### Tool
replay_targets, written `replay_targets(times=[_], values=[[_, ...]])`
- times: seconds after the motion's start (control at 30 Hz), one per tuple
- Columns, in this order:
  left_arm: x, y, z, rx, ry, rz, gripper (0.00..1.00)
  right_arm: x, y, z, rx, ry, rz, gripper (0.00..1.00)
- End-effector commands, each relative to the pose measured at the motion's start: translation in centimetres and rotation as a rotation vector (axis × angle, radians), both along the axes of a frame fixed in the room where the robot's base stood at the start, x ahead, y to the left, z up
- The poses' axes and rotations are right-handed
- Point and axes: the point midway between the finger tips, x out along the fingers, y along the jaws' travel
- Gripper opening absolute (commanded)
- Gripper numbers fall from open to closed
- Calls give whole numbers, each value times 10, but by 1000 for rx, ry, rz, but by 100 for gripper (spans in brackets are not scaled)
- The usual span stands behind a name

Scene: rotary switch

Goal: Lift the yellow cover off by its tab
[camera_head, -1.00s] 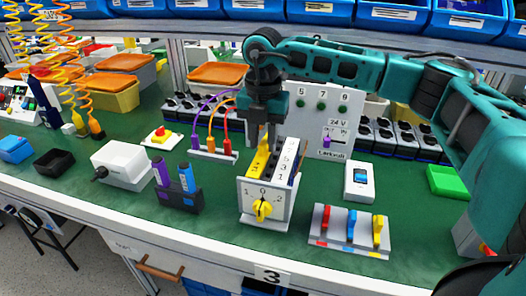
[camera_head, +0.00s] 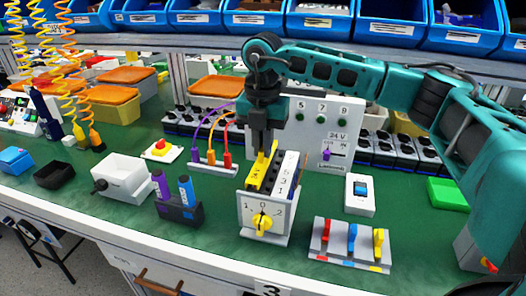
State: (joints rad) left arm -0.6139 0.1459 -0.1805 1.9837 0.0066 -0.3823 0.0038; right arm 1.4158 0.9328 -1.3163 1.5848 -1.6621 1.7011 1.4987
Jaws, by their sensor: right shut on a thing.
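The rotary switch (camera_head: 250,210) stands on the green bench. It has a white front plate marked 1, 0, 2 and a yellow knob (camera_head: 262,222). The yellow cover (camera_head: 256,179) is a long strip along the left of the switch's top, beside a white numbered strip (camera_head: 285,175). My right gripper (camera_head: 264,150) points down from above and is shut on the yellow cover at its raised far part, the tab. The fingers hide part of the tab. I cannot tell whether the cover is clear of the switch. My left gripper is not in view.
A holder with purple and blue cylinders (camera_head: 178,210) stands at left. A row of coloured levers (camera_head: 349,245) and a blue rocker switch (camera_head: 360,194) stand at right. Cabled plugs (camera_head: 212,165) and an upright panel (camera_head: 325,125) stand behind. Bare bench shows between them.

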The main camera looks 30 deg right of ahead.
Motion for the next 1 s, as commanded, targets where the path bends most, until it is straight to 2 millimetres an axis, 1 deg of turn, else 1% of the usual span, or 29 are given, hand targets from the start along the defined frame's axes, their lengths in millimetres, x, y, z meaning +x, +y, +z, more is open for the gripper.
replay_targets(times=[0.03, 0.07, 0.17, 0.4, 0.53, 0.6, 0.7, 1.0], values=[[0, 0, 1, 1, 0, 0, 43, 1, 0, 10, 1, -3, 0, 0], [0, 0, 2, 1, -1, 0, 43, 1, 1, 16, 2, -4, 1, 0], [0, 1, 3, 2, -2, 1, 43, 1, 1, 41, 2, -5, 0, 0], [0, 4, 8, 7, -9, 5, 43, 1, 1, 113, 2, -5, 1, 0], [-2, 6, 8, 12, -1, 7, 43, 0, 1, 145, 1, -3, 0, 0], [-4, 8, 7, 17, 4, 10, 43, 0, 0, 158, 0, -4, 0, 0], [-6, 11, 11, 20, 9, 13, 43, 0, 0, 172, 0, -1, 0, 0], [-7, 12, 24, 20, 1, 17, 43, 0, 0, 191, 1, 1, 1, 0]])
